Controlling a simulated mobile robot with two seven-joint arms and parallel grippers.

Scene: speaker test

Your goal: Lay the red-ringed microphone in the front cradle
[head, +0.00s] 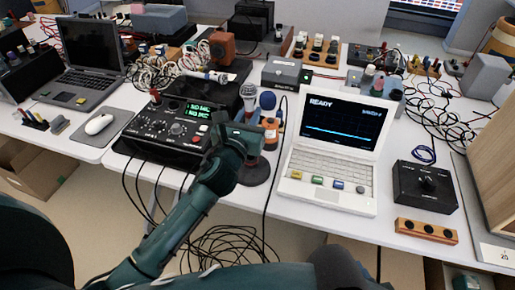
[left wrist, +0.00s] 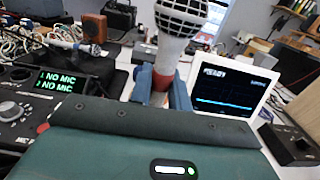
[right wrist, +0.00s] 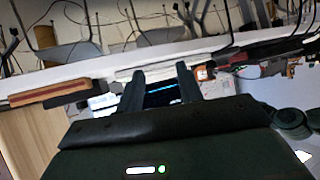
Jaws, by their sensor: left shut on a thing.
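My left gripper (head: 248,128) is shut on an upright microphone, between the mixer and the laptop. In the left wrist view the microphone's silver grille (left wrist: 181,16) and pale body (left wrist: 166,55) rise above the blue fingers, with a red band (left wrist: 159,97) between them. In the head view its grille (head: 248,91) shows above my gripper. A black cradle tray (head: 205,95) lies behind the mixer; a pale microphone with a blue ring (head: 207,75) lies across its back part. I cannot make out the front cradle clearly. My right gripper (right wrist: 160,82) is open and empty.
The mixer (head: 170,130) reads NO MIC on both lines. The white laptop (head: 325,190) stands further right. Cables hang at the front edge.

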